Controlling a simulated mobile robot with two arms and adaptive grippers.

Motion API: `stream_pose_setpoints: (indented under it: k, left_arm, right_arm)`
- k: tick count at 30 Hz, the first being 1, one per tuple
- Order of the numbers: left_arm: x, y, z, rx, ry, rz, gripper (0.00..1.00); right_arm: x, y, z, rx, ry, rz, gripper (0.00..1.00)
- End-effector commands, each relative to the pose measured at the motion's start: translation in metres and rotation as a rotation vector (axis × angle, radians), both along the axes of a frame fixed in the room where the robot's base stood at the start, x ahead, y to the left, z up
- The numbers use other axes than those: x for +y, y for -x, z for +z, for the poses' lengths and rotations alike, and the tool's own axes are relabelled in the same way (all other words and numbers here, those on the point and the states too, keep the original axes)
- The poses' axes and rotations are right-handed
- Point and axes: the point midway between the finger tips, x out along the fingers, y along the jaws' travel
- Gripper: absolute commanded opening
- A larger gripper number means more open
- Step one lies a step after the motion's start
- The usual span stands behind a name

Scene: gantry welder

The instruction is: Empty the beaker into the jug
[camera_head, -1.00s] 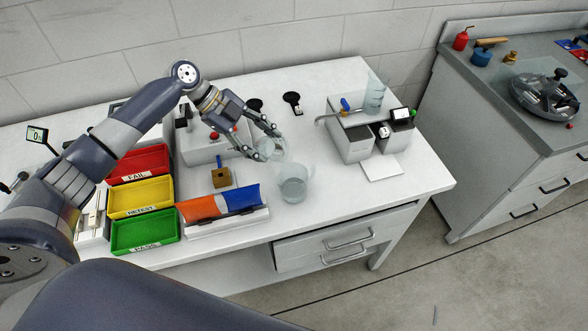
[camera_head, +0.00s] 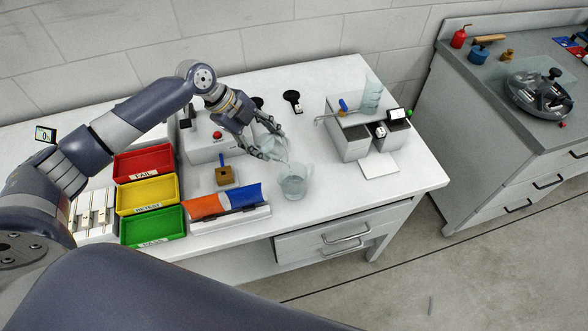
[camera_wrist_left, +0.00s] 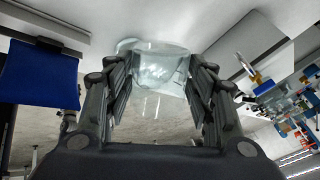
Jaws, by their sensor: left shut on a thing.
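The jug (camera_head: 292,184), a clear open vessel, stands upright on the white bench near its front edge. My left gripper (camera_head: 274,148) is just behind and above it, shut on the clear beaker (camera_head: 268,142). The beaker is tilted, its lower end close over the jug's mouth. In the left wrist view the beaker (camera_wrist_left: 158,72) shows between the two fingers. The glass outlines overlap, so I cannot tell whether they touch or how much liquid each holds. My right gripper is not in view.
Red (camera_head: 146,162), yellow (camera_head: 147,195) and green (camera_head: 152,226) trays stand left of the jug, with an orange and blue holder (camera_head: 225,200) between. A grey device (camera_head: 365,132) with a clear glass vessel (camera_head: 371,96) stands right.

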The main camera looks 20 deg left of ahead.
Motion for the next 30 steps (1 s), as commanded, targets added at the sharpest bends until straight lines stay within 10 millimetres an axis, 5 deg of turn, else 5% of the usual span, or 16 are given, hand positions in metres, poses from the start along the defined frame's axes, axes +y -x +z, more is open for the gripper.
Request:
stream_pose_setpoints:
  k: [30]
  left_arm:
    - [-0.0073, 0.0030, 0.0088, -0.053, -0.103, 0.000, 0.25]
  right_arm:
    - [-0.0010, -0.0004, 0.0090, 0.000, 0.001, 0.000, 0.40]
